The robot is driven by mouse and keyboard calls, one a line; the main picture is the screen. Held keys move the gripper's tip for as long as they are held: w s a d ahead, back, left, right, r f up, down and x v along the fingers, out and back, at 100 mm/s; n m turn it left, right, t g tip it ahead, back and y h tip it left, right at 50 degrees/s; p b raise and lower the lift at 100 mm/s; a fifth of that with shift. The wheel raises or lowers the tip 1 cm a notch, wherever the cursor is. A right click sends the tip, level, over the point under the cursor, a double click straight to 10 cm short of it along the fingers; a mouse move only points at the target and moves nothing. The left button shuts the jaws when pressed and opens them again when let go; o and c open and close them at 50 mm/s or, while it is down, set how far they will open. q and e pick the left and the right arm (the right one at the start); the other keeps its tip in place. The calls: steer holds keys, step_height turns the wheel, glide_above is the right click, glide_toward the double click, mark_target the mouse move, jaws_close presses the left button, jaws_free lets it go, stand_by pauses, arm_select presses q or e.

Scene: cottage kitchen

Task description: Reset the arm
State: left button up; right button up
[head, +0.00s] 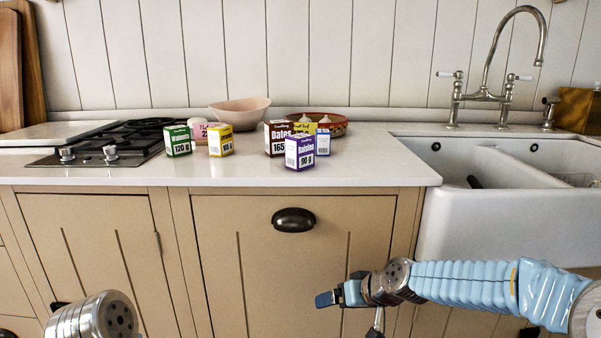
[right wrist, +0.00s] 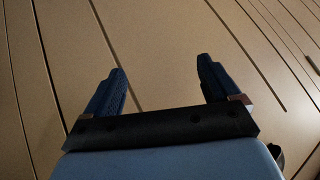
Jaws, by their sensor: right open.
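My right arm comes in from the right in the head view, in a light blue ribbed sleeve, below counter height. Its gripper (head: 352,296) is in front of the beige cabinet doors, to the left of the sink. In the right wrist view the two dark fingers of the right gripper (right wrist: 160,88) are spread apart with nothing between them, facing the cabinet panels. A metal end of my left arm shows at the lower left of the head view; its gripper fingers are not seen.
On the white counter (head: 240,172) stand a green box (head: 178,141), a yellow box (head: 220,140), a purple Raisins box (head: 300,153) and other small boxes. A pink bowl (head: 240,113) is behind them. A gas hob (head: 110,140) is left, a white sink (head: 500,215) right.

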steer(key=s+f+m+g+h, duration=0.1)
steer(key=s+f, duration=0.2)
steer(key=f, duration=0.5)
steer(key=s+f+m+g, duration=0.1)
steer(key=s+f, duration=0.2)
steer(key=f, duration=0.5)
steer(key=s+d+f+m+g+h, duration=0.1)
steer(key=s+d+f+m+g, duration=0.1)
steer(key=s+f, duration=1.4)
steer(key=s+g, duration=0.1)
steer(key=s, duration=0.2)
steer(key=shift+f, duration=0.4)
steer(key=shift+s, duration=0.1)
